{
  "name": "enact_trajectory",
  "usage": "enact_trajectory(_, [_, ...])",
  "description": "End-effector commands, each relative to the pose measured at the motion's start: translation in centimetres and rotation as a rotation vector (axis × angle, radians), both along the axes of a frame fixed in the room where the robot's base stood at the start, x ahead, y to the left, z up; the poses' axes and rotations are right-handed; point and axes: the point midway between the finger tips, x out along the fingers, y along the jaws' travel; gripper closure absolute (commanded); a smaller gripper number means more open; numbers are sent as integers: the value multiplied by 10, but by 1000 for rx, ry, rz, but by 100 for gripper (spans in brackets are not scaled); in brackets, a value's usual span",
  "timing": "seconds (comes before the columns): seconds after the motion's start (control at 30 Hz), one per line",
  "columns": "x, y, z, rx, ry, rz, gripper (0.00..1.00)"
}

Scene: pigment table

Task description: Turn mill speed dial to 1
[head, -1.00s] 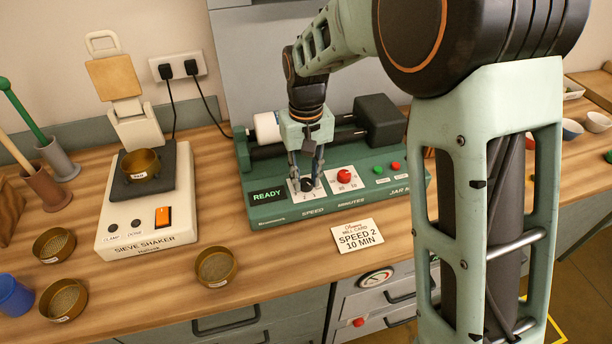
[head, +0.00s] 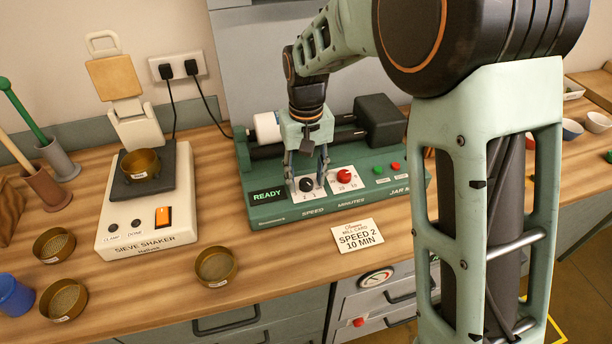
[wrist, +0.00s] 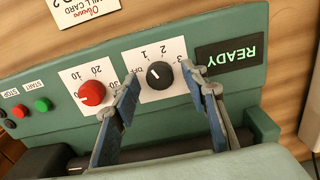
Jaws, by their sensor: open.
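The black speed dial (head: 306,185) is on the green mill's (head: 350,190) front panel, on a white plate. It also shows in the wrist view (wrist: 159,75), upside down, with OFF, 1, 2 and 3 around it. Its white mark sits on the side toward OFF and 1; I cannot tell exactly which it points at. My gripper (head: 306,183) is open, with one finger on each side of the dial. The fingers look apart from it in the wrist view (wrist: 160,77).
The red minutes dial (wrist: 91,93) is close beside one finger. The READY display (wrist: 228,57) is on the other side. Green and red buttons (head: 379,170) are farther right. A mill card (head: 358,235) reading SPEED 2, 10 MIN lies in front. The sieve shaker (head: 150,225) stands left.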

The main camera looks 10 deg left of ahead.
Motion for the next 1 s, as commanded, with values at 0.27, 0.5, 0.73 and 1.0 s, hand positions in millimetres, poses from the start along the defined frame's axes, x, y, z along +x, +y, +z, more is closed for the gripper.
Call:
enact_trajectory(0.27, [1, 0, 28, 2, -5, -1, 59])
enact_trajectory(0.5, [1, 0, 80, 3, -4, 0, 59])
enact_trajectory(0.73, [0, 0, 113, 1, -2, 0, 59])
enact_trajectory(1.0, [0, 0, 120, 0, 0, 0, 59])
